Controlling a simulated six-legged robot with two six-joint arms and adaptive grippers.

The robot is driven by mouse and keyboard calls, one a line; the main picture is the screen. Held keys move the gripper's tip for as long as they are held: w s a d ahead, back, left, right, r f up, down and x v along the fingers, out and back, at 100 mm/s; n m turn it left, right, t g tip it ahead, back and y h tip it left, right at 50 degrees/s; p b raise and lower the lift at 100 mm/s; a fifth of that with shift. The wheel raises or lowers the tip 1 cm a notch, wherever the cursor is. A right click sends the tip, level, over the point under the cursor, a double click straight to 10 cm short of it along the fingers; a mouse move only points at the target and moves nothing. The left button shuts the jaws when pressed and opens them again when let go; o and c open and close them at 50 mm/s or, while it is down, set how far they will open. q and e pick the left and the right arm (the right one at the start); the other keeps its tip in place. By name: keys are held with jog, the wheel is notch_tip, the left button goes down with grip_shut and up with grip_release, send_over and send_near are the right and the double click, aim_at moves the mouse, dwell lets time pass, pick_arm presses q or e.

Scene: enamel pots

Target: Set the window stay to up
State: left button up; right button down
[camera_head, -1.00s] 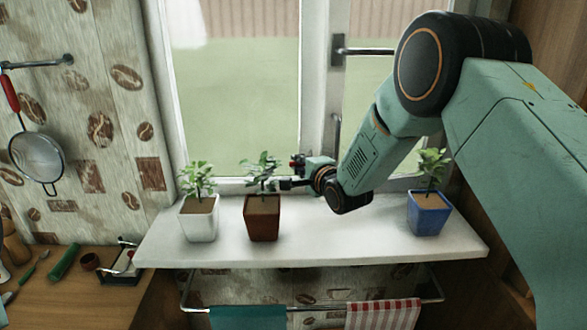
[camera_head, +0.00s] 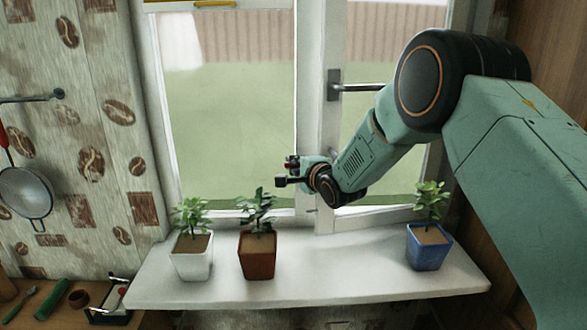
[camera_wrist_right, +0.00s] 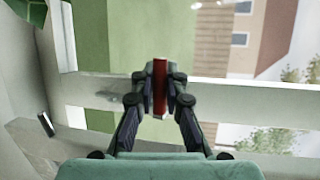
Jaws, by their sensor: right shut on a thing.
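My right gripper (camera_head: 284,170) is in front of the window, above the sill and the brown pot's plant. In the right wrist view its two dark fingers (camera_wrist_right: 160,94) are shut on a narrow red bar (camera_wrist_right: 160,88). The bar looks like the handle of the window stay. The rest of the stay is not clear, and I cannot see where it joins the frame. The window (camera_head: 235,120) has a white frame, with a dark lever handle (camera_head: 335,86) on the right sash. My left gripper is not in view.
A white pot (camera_head: 192,263), a brown pot (camera_head: 257,262) and a blue pot (camera_head: 428,252) with plants stand on the white sill (camera_head: 340,275). The sill is bare between the brown and blue pots. A strainer (camera_head: 27,192) hangs at the left.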

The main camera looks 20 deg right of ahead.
jog(key=shift+w+r, duration=0.1)
jog(key=shift+r, duration=0.3)
jog(key=shift+w+d, duration=0.1)
jog(key=c, duration=1.6)
grip_release()
jog(key=shift+w+f, duration=0.1)
jog(key=shift+f, duration=0.05)
jog(key=shift+o, duration=1.2)
jog(key=shift+s, duration=0.2)
